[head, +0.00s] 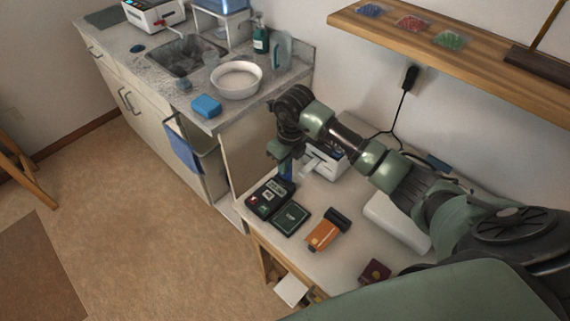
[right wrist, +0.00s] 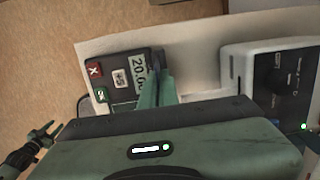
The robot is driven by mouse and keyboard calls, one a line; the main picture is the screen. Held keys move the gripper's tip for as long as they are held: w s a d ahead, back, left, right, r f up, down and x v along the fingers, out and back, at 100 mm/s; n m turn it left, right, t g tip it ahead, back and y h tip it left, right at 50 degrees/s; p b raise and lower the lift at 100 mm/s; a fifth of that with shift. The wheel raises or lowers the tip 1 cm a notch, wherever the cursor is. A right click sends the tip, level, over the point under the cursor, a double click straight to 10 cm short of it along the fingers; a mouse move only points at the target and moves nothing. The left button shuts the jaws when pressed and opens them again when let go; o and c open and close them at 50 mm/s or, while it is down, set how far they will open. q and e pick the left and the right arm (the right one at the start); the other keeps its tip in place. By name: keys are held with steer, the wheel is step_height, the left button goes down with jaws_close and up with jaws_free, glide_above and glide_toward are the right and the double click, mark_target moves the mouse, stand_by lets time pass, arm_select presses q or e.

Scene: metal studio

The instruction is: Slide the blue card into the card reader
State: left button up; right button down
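The card reader (head: 267,201) is a dark box with red and green buttons, on the near left part of the table. The right wrist view shows its keys and display (right wrist: 121,78), which reads about "20.00". My right gripper (head: 285,163) points down just behind the reader. A blue sliver, the blue card (head: 287,171), shows at its fingertips. In the right wrist view my right fingers (right wrist: 156,88) are close together at the reader's edge. The card is edge-on or hidden there, and its depth in the slot cannot be told. A small green gripper, apparently my left (right wrist: 45,134), shows at lower left.
A dark green pad (head: 290,219) lies against the reader. An orange device (head: 327,234) and a dark red booklet (head: 375,271) lie to the right. A white printer-like box (head: 330,160) stands close behind the gripper. The sink counter (head: 150,62) is at left.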

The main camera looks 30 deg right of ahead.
mark_target(284, 178)
steer(key=shift+f+b, duration=1.3)
steer(key=shift+f, duration=0.4)
stand_by(0.5)
steer(key=c, duration=1.6)
jaws_free()
steer(key=r, duration=0.2)
steer(key=r+b, duration=0.1)
steer(key=r, duration=0.2)
steer(key=s+r, duration=0.1)
steer(key=r, duration=0.1)
steer(key=shift+d+r, duration=0.2)
steer(key=shift+r, duration=0.2)
steer(key=shift+f, duration=0.1)
